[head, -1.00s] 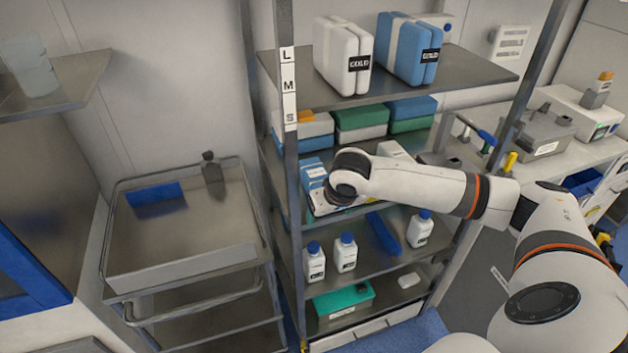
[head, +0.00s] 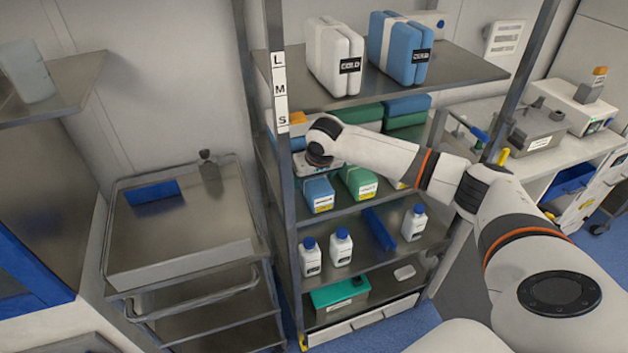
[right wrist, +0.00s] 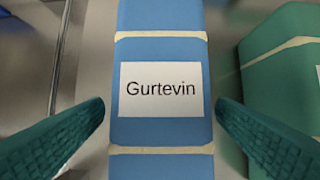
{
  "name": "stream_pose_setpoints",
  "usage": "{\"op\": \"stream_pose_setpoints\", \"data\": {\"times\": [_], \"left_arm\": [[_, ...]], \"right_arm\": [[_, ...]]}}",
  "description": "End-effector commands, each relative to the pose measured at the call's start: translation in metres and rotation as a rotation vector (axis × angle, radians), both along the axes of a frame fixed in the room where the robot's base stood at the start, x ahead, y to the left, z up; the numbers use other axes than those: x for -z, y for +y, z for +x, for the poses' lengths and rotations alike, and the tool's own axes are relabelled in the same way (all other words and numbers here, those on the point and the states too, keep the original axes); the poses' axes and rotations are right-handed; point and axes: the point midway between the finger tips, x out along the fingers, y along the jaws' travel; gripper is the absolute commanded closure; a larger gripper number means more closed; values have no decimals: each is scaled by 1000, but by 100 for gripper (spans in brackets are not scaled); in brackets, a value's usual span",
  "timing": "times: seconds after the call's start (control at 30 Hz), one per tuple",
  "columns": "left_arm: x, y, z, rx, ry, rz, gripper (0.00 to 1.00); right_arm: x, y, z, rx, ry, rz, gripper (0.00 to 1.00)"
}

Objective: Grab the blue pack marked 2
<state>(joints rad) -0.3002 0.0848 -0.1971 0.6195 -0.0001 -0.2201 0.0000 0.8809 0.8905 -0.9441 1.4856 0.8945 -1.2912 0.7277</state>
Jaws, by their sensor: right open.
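In the right wrist view a blue pack (right wrist: 160,90) with pale straps and a white label reading "Gurtevin" lies between the fingers of my right gripper (right wrist: 160,106). The fingers are open, one on each side, with gaps to the pack. No 2 is readable on it. A green pack (right wrist: 288,75) lies to its right. In the head view a matching blue pack (head: 318,194) and green pack (head: 359,182) sit on the middle shelf, just below the end of my right arm, which hides the fingers. My left gripper is out of view.
The shelf rack's post (head: 281,200) stands left of my arm. Stacked packs (head: 405,110) are on the shelf above, a white case (head: 335,55) and blue case (head: 398,48) on top. White bottles (head: 341,247) stand below. A steel cart (head: 180,225) is at left.

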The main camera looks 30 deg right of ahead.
Motion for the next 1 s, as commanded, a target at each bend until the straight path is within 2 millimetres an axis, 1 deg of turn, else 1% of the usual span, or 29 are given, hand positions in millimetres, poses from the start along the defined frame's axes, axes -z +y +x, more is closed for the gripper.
{"op": "stream_pose_setpoints", "data": {"times": [0.03,0.13,0.23,0.4,0.43,0.67,0.7,0.77,1.0], "left_arm": [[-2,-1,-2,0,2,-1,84],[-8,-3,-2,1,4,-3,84],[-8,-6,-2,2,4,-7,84],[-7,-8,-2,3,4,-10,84],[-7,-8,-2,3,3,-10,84],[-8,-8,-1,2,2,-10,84],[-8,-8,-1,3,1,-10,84],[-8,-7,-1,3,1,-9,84],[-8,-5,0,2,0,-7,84]], "right_arm": [[-2,-1,6,1,-1,0,20],[6,-2,8,-1,2,-1,20],[10,-2,9,-1,-1,-2,20],[11,-2,9,-1,-1,-2,20],[11,-2,9,-1,-1,-2,22],[11,-3,9,-1,-1,-2,59],[11,-3,9,-1,-1,-2,66],[11,-3,9,-1,-1,-2,75],[10,-3,9,-1,-2,-2,75]]}}
